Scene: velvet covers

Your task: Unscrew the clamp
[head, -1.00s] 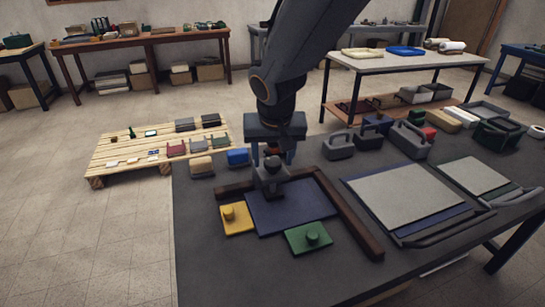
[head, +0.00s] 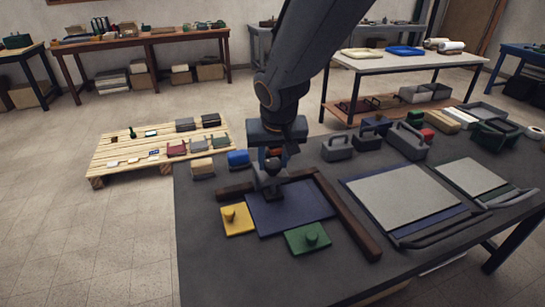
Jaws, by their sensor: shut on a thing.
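The dark clamp (head: 269,187) stands upright on the table at the top-left corner of a blue panel (head: 295,207), with a round knob on top. My gripper (head: 272,163) points straight down over it and is shut on the clamp's knob (head: 272,164). The fingers partly hide the knob, and the clamp's screw cannot be made out. A brown wooden L-shaped fence (head: 346,222) runs along the panel's back and right sides.
A yellow plate with a knob (head: 237,220) and a green plate with a knob (head: 308,239) lie at the panel's left and front. Grey handled blocks (head: 337,148) stand behind right. Covered boards (head: 405,196) lie right. The table's front left is clear.

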